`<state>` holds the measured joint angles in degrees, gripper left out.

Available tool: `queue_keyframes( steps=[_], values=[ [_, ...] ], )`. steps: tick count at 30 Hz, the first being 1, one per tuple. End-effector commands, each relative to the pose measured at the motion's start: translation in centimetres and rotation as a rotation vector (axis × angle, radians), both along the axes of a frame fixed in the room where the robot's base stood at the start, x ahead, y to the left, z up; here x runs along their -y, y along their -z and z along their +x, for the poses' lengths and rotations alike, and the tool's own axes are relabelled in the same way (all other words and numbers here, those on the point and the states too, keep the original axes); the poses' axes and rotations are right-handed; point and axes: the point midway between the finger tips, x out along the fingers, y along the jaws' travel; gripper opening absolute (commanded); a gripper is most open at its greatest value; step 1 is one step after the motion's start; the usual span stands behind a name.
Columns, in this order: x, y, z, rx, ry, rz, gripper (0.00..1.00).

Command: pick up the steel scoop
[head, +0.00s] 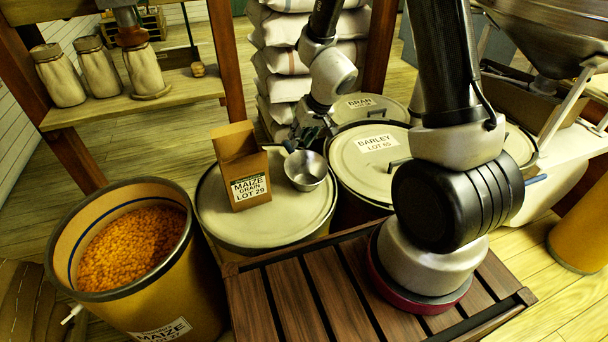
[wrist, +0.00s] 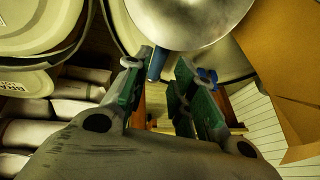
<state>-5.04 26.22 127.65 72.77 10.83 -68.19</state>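The steel scoop (head: 306,171) rests on the pale lid of a drum in the head view, beside a box labelled maize grain. Its round bowl (wrist: 190,18) fills the top of the wrist view, and a short blue handle (wrist: 157,66) shows below it. My gripper (head: 306,134) is just behind the scoop, at its handle side. In the wrist view my gripper (wrist: 168,70) has its two green-padded fingers apart. The handle lies between the fingertips, nearer the left one, with a gap to the right one. Whether the left finger touches it I cannot tell.
The maize box (head: 247,182) stands left of the scoop on the same drum lid (head: 275,232). The barley drum (head: 364,165) and bran drum (head: 352,107) stand to the right and behind. An open bin of orange grain (head: 78,282) is at left. Stacked sacks (head: 285,60) rise behind.

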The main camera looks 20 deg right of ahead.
Motion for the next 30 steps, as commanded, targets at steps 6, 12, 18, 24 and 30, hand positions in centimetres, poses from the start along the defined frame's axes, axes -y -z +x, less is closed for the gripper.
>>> queue_keyframes(
  steps=[6,12,18,24,30],
  values=[
    [-0.6,2.5,0.9,-0.002,0.001,0.001,0.26],
    [-0.8,3.6,1.4,-0.002,0.001,0.001,0.26],
    [-1.4,6.2,2.4,-0.004,0.003,0.002,0.26],
    [-1.8,7.8,3.1,-0.001,0.000,0.001,0.26],
    [-1.9,7.8,3.1,0.000,0.000,0.001,0.26]
  ],
)
